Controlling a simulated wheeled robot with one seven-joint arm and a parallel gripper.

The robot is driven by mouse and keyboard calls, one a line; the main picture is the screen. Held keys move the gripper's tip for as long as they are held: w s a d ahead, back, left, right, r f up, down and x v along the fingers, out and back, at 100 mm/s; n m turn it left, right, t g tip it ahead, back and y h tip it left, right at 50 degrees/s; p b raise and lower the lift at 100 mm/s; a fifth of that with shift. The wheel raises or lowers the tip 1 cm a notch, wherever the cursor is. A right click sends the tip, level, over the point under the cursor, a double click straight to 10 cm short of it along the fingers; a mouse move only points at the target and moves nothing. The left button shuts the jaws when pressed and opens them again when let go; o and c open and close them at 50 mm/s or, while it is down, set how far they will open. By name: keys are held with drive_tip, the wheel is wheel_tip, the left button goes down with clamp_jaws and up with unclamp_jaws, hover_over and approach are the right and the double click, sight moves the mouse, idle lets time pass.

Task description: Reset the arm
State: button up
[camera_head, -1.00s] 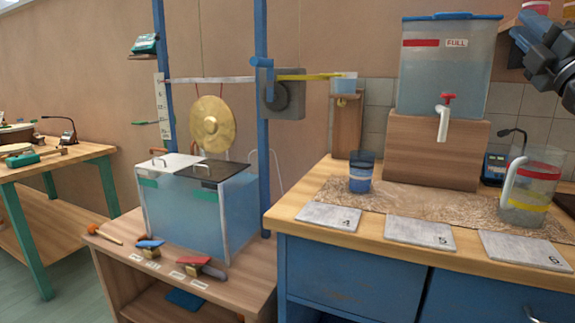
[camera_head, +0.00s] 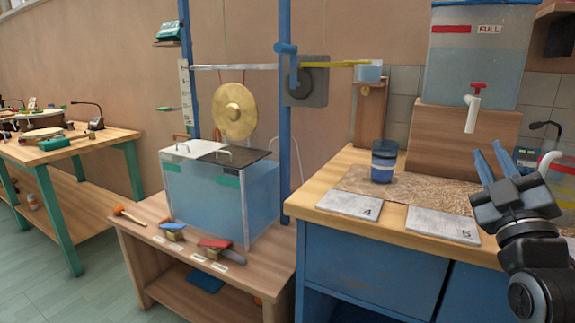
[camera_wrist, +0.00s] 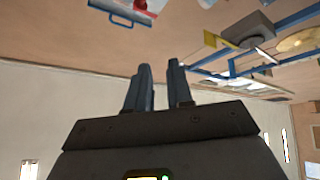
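My gripper (camera_head: 494,163) is raised at the right of the head view, in front of the blue cabinet counter. Its two blue-grey fingers point up and stand apart with nothing between them. In the wrist view my gripper (camera_wrist: 160,82) also shows two separated fingers with an empty gap. The wrist view looks tilted or upside down, with wall and ceiling behind the fingers. The gripper touches nothing that I can see.
The counter (camera_head: 330,182) holds a dark blue cup (camera_head: 384,160), tiles 4 (camera_head: 350,204) and 5 (camera_head: 443,225), and a tank (camera_head: 472,60) on a wooden block. A gong (camera_head: 234,111) hangs above a water tank (camera_head: 207,196). Floor at left is clear.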

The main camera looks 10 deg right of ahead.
drive_tip(key=s+a+f+m+g+y, duration=0.1)
drive_tip(key=s+a+f+m+g, duration=0.25)
drive_tip(key=s+a+f, duration=0.6)
drive_tip(key=s+a+f+m+g+y, duration=0.15)
drive_tip(key=s+a+f+m, duration=0.35)
drive_tip(key=s+f, duration=0.75)
drive_tip(key=s+a+f+n+g+y, duration=0.1)
drive_tip(key=s+f+n+g+y, duration=0.2)
drive_tip(key=s, duration=1.7)
wheel_tip(320, 180, up, 13)
drive_tip(key=m+g+p, duration=0.1)
drive_tip(key=p, duration=1.2)
drive_tip(key=shift+a, duration=0.15)
drive_tip(key=shift+s, duration=0.1)
